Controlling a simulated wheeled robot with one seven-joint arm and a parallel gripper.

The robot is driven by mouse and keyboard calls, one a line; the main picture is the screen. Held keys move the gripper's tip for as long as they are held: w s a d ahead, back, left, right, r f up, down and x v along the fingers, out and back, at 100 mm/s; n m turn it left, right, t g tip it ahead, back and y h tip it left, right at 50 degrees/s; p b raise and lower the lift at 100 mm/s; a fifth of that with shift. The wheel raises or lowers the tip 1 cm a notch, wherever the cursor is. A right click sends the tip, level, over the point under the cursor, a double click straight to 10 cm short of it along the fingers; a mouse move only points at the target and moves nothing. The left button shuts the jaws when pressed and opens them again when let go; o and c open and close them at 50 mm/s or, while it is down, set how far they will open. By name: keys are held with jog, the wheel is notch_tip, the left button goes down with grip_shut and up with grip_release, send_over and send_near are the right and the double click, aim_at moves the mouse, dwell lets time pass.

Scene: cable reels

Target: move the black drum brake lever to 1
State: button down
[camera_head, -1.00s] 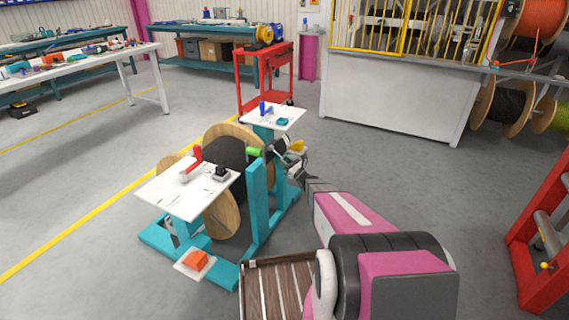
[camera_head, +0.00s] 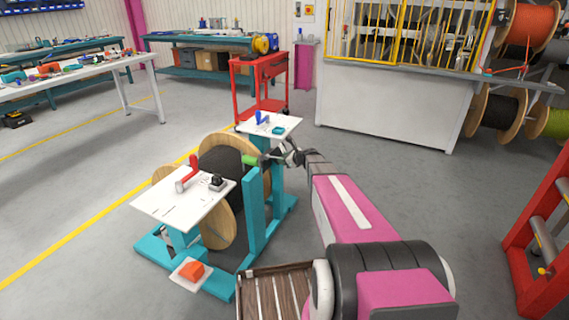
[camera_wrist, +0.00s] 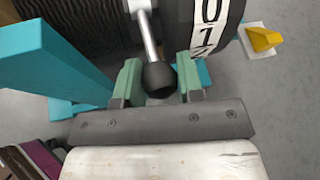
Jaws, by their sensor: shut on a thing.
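The black drum (camera_head: 222,162) is a reel wound with black cable between wooden flanges on a teal stand. Its brake lever shows in the wrist view as a metal rod (camera_wrist: 149,38) with a black ball knob (camera_wrist: 159,77). My gripper (camera_wrist: 160,82) has its green fingertips on both sides of the knob and is shut on it. A white band (camera_wrist: 209,22) beside the rod, to its right, carries a black 0, a 1 and a partly hidden mark. In the head view my gripper (camera_head: 284,158) is at the stand's right side, and the knob is hidden.
A teal post (camera_wrist: 50,62) stands close left of my gripper. A yellow wedge (camera_wrist: 262,39) sits on a white plate at right. White panels (camera_head: 160,206) with a red lever (camera_head: 187,174) and a blue lever (camera_head: 262,119) flank the drum. Open floor lies to the right.

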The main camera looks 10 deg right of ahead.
jog(key=shift+a+r, duration=0.1)
jog(key=shift+r, duration=0.15)
jog(key=shift+w+r, duration=0.15)
jog(key=shift+r, duration=0.3)
jog(key=shift+a+r, duration=0.1)
jog(key=c, duration=0.8)
grip_release()
jog(key=shift+o, duration=0.2)
jog(key=v, duration=1)
jog(key=shift+s+r, duration=0.2)
jog(key=shift+r, duration=0.1)
